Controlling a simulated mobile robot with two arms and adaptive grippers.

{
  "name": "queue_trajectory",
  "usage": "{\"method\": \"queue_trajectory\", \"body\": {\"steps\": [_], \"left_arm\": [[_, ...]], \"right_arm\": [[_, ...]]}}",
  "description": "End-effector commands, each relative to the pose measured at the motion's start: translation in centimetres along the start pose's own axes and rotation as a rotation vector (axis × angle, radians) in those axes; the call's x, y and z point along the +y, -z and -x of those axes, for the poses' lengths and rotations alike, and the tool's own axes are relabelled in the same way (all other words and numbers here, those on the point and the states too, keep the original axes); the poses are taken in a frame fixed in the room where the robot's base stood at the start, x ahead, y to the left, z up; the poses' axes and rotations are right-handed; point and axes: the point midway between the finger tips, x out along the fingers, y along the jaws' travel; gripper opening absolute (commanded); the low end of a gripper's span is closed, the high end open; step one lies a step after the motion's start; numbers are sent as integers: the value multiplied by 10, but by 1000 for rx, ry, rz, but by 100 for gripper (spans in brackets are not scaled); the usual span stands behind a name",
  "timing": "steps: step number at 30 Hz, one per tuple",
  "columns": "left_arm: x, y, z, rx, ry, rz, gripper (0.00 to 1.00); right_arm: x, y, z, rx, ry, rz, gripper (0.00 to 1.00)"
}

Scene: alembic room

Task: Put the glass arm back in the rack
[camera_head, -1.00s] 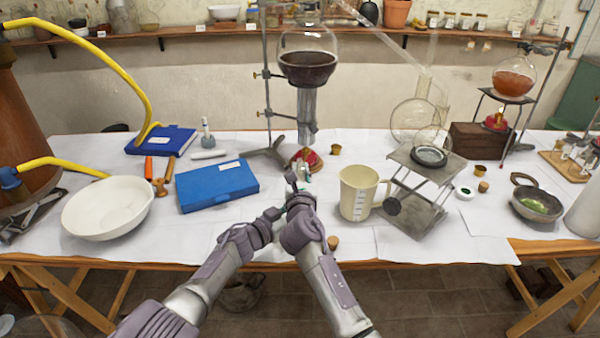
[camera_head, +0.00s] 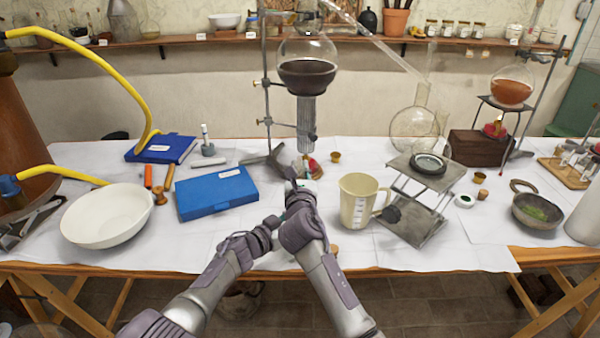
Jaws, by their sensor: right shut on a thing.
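My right gripper (camera_head: 298,180) is shut at the table's middle, in front of the red burner (camera_head: 313,169) under the large dark flask (camera_head: 307,75). A small pale thing (camera_head: 309,184) shows at its fingers; I cannot tell whether it is the glass arm. My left gripper (camera_head: 270,223) is just left of my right wrist; its fingers are hidden. A long slanting glass tube (camera_head: 375,37) runs down from the top of the dark flask towards a clear round flask (camera_head: 415,130). A wooden rack (camera_head: 567,172) with small glassware stands at the far right.
A blue case (camera_head: 217,193) and a white bowl (camera_head: 107,213) lie left of my arms. A beige jug (camera_head: 357,200) and a lab jack (camera_head: 420,205) stand close on the right. The dark flask's metal stand (camera_head: 268,110) rises behind my grippers.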

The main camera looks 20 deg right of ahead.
Motion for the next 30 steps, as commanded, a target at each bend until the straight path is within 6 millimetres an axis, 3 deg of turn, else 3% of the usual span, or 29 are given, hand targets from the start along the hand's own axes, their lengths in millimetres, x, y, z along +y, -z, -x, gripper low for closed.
{"method": "queue_trajectory", "body": {"steps": [30], "left_arm": [[-1,-2,1,-3,2,0,7]], "right_arm": [[0,-31,0,-2,-1,0,0]]}}
